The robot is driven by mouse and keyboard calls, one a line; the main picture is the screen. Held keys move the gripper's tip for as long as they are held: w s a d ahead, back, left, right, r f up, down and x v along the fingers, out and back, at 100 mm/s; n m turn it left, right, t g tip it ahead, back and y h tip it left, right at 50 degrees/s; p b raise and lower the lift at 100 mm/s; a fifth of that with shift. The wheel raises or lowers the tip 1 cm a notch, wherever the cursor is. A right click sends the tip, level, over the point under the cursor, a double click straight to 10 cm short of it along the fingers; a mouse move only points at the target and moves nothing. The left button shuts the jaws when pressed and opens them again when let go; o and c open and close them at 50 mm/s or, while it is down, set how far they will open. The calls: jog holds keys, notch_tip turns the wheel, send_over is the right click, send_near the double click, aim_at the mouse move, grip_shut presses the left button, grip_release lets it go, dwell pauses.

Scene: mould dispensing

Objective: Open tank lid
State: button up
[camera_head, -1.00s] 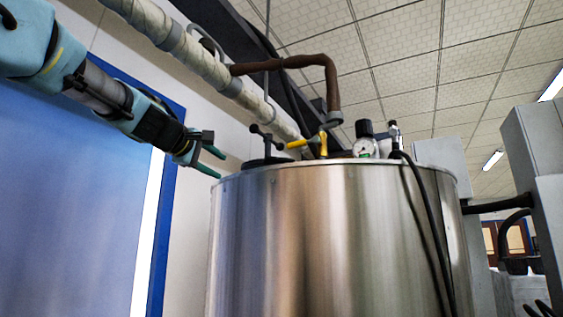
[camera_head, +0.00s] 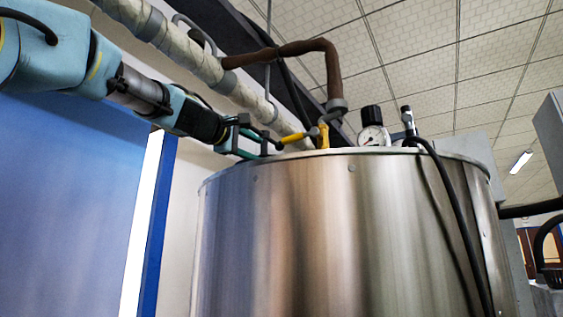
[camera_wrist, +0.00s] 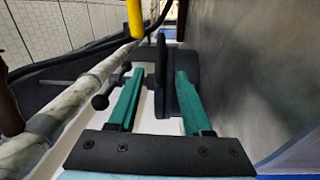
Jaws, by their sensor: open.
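The tall steel tank (camera_head: 340,230) fills the lower right of the head view, and its curved wall shows at the right of the wrist view (camera_wrist: 245,70). My gripper (camera_head: 264,147) is at the left part of the tank's top rim. Its two green fingers are apart in the wrist view (camera_wrist: 160,74). A black upright part of the lid handle (camera_wrist: 161,62) shows between the fingers; I cannot tell if they touch it. A black knob (camera_wrist: 101,101) sticks out left of the left finger. The dark round lid (camera_wrist: 185,63) is just beyond the fingertips, mostly hidden in the head view.
A yellow valve handle (camera_head: 297,141) is close to my gripper and hangs at the top of the wrist view (camera_wrist: 135,18). A brown pipe (camera_head: 332,70), a pressure gauge (camera_head: 373,134) and a black cable (camera_head: 440,170) stand at the tank top. A wrapped pipe (camera_head: 190,60) runs behind.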

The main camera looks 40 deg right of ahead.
jog(key=p+x, duration=0.5)
jog(key=x, duration=0.4)
jog(key=shift+d+r, duration=0.15)
jog(key=shift+d, duration=0.05)
jog(key=shift+w+d+p, duration=0.15)
jog(key=shift+d+p, duration=0.15)
jog(key=shift+d, duration=0.2)
grip_shut()
jog(key=shift+a, duration=0.1)
